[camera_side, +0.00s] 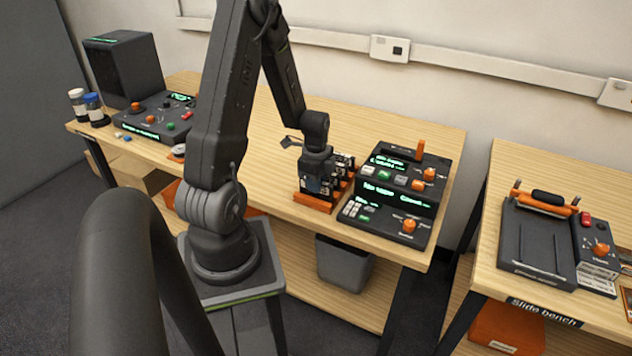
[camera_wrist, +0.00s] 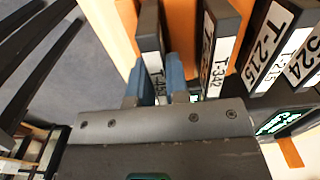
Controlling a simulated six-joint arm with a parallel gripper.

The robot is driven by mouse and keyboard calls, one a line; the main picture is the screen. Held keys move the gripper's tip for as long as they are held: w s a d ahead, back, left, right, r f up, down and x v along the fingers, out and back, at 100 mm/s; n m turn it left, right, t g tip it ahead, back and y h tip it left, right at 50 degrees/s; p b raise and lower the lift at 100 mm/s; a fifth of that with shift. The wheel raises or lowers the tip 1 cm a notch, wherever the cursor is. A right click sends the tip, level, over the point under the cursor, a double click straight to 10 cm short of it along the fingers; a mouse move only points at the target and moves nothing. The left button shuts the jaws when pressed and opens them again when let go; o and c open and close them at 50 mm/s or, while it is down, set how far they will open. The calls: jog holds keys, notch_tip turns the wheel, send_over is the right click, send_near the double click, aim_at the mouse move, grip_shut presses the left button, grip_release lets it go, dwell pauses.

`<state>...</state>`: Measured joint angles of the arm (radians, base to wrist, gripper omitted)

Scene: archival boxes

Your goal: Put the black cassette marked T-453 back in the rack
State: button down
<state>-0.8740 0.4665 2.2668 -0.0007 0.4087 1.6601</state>
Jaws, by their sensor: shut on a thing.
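Cassettes T-342 (camera_wrist: 217,45), T-215 (camera_wrist: 275,50) and one ending in 24 (camera_wrist: 308,60) stand to the right of the held one. A black control unit (camera_side: 395,195) stands close right of the rack. Open wood tabletop (camera_side: 255,150) lies to the left.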

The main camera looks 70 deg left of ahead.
jog(key=c, duration=1)
grip_release()
jog(key=shift+c, duration=0.2)
jog(key=shift+r, duration=0.1)
jog(key=shift+r, duration=3.4)
jog(key=w+d+r+n+t+y, duration=0.1)
jog(key=d+r+n+t, duration=0.15)
jog(key=d+r, duration=0.6)
jog(key=d+r+n+t, duration=0.1)
jog(key=d+r+n, duration=0.2)
jog(key=d+r, duration=0.55)
jog(key=s+d+r+n+t+h, duration=0.1)
jog(key=s+d+n+t, duration=0.1)
jog(key=s+d, duration=0.3)
jog(key=d+n, duration=0.1)
jog(key=d, duration=0.3)
jog(key=shift+d+r, duration=0.15)
jog(key=shift+d, duration=0.1)
